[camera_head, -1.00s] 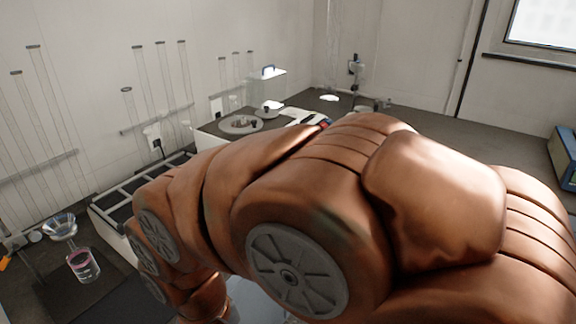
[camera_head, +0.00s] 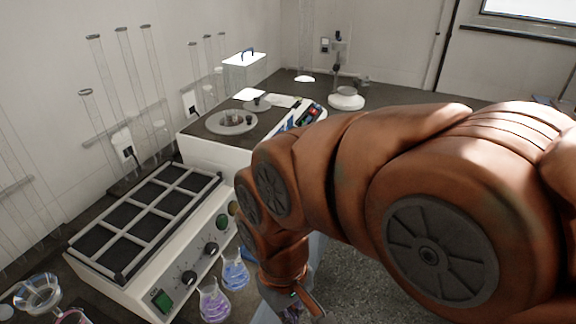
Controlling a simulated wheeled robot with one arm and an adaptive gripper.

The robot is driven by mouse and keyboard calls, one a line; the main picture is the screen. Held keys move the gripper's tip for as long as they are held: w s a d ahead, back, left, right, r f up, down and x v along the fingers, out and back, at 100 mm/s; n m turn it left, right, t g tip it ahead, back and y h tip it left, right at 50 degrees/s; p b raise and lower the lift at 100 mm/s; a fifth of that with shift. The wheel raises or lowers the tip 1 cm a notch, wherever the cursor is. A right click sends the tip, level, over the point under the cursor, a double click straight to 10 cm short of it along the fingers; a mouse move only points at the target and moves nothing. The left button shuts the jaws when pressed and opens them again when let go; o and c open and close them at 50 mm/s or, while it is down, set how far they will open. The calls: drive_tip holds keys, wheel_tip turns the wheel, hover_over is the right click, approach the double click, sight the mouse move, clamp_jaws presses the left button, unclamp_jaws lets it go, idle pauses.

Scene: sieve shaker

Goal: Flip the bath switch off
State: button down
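The bath looks like the white box unit (camera_head: 212,155) with a dark top and a round lidded opening (camera_head: 231,122). Its front panel (camera_head: 309,116) has blue marks and a small red display. My arm covers much of the front of the unit, and I cannot make out its switch. My gripper (camera_head: 303,306) is low at the bottom edge, below the arm's wrist and right of the flasks. It is only partly in view, and its fingers are unclear.
A shaker (camera_head: 128,287) with a dark gridded tray stands at left, with knobs and a green switch (camera_head: 162,300). A purple flask (camera_head: 214,304) and a blue flask (camera_head: 235,274) stand before it. Glass tubes line the wall. A small stand (camera_head: 345,98) is at the back.

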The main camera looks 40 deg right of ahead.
drive_tip(key=w+a+r+m+t+y+b, duration=0.2)
drive_tip(key=w+y, duration=0.5)
drive_tip(key=w, duration=1.4)
drive_tip(key=w+d+f+m+t+y, duration=0.2)
drive_tip(key=w+d+m+t+y, duration=0.15)
drive_tip(key=w+d, duration=0.9)
drive_tip(key=w+d+f+m+t+h, duration=0.1)
drive_tip(key=d+f+m+t+h, duration=0.1)
drive_tip(key=d, duration=1.2)
drive_tip(key=w+d+f+m+t+h+b, duration=0.1)
drive_tip(key=d+f+m+t, duration=0.3)
drive_tip(key=d, duration=1)
drive_tip(key=shift+d+f+t+h, duration=0.35)
drive_tip(key=shift+f+t, duration=0.3)
drive_tip(key=shift+t, duration=0.5)
